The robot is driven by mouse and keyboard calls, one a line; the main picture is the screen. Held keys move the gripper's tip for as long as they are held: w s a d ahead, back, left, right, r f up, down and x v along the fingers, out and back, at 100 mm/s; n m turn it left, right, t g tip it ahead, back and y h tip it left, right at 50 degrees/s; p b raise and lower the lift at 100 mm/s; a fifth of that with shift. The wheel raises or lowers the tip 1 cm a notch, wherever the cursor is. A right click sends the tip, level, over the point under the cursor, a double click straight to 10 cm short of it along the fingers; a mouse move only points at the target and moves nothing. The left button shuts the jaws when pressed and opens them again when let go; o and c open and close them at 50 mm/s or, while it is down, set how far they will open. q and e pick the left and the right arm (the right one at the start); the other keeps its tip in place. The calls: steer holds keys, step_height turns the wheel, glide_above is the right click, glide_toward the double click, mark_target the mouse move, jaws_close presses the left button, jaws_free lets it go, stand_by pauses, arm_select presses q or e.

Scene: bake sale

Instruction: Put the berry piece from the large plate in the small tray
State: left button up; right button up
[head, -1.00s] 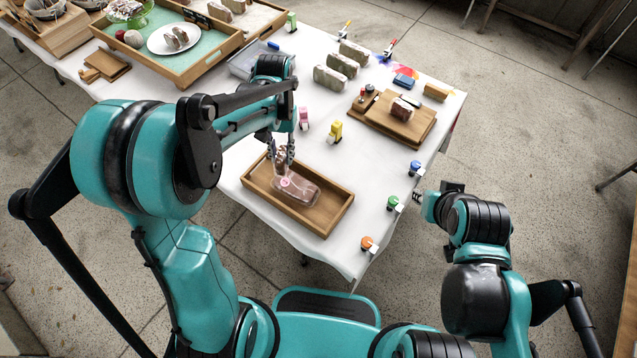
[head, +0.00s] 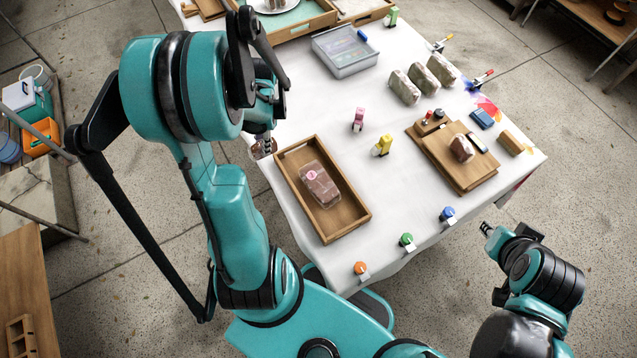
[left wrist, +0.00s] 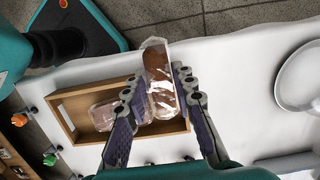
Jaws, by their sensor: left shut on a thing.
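My left gripper (left wrist: 160,90) is shut on a brown piece in clear wrap (left wrist: 160,68), which the left wrist view shows between its fingers. In the head view the left gripper (head: 265,140) is beside the far left corner of the small wooden tray (head: 290,206), mostly behind my arm. The tray holds a clear pack with a pink label (head: 319,185). The large plate (head: 276,8) is cut off at the top edge, with part of a piece on it. My right gripper (head: 490,231) is off the table's right corner; its fingers are unclear.
A grey lidded bin (head: 345,62) stands beyond the tray. Pink (head: 358,119) and yellow (head: 383,145) clips stand to its right. A wooden board (head: 465,172) with a loaf piece is on the right. White cloth is clear around the tray.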

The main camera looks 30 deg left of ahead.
arm_select(q)
steer(key=w+d+f+b, duration=0.1)
steer(key=w+d+f, duration=0.1)
steer(key=w+f, duration=0.1)
steer(key=w+d+f+b, duration=0.2)
steer(key=w+f, duration=0.1)
steer(key=f, duration=0.1)
steer(key=w+d+f+b, duration=0.2)
steer(key=w+f, duration=0.1)
steer(key=f, duration=0.1)
steer(key=shift+w+d+f, duration=0.1)
steer(key=shift+w+d, duration=0.05)
steer(key=shift+b, duration=0.3)
steer(key=o, duration=0.3)
steer(key=shift+f, duration=0.1)
steer(key=shift+o, duration=0.7)
